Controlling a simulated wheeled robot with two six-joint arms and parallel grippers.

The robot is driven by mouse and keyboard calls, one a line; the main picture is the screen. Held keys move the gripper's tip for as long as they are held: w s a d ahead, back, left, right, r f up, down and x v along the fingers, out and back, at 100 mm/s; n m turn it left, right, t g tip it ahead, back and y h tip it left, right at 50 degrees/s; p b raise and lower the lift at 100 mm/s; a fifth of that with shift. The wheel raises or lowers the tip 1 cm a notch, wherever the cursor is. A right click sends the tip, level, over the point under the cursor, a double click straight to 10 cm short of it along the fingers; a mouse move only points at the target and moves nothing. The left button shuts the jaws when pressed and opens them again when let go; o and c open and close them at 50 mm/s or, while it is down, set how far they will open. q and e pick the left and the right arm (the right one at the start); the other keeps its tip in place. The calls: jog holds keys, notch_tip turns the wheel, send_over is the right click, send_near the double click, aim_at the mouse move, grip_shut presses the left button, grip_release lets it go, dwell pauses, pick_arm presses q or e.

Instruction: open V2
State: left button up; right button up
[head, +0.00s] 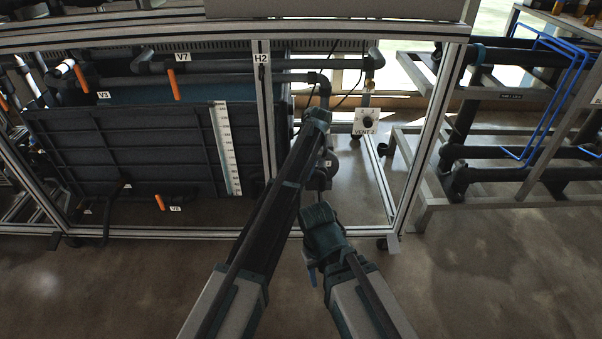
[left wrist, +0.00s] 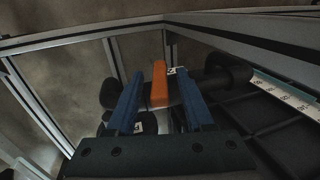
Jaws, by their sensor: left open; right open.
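In the left wrist view an orange valve handle (left wrist: 159,86) stands upright in the picture on a dark pipe fitting. My left gripper (left wrist: 160,92) is open, its two blue fingers on either side of the handle, with a gap visible on each side. A small white label (left wrist: 172,71) sits beside the handle, too small to read; I cannot confirm it says V2. In the head view my left forearm hides this handle and the left gripper. My right gripper (head: 312,270) is open and empty, low in front of the frame, apart from any valve.
A metal frame (head: 403,185) surrounds a dark panel tank (head: 125,150). Other orange handles are labelled V3 (head: 81,78) and V7 (head: 174,84). A VENT 2 sign (head: 366,121) hangs right. A pipe rack (head: 510,172) stands far right. The front floor is clear.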

pick_arm(q)
jog(key=p+v, duration=1)
jog(key=v, duration=0.1)
jog(key=shift+r, duration=0.35)
pick_arm(e)
notch_tip(320, 180, up, 11)
jog(key=shift+r, duration=0.15)
pick_arm(q)
jog(key=shift+d+f, duration=0.1)
pick_arm(e)
jog(key=shift+d, duration=0.1)
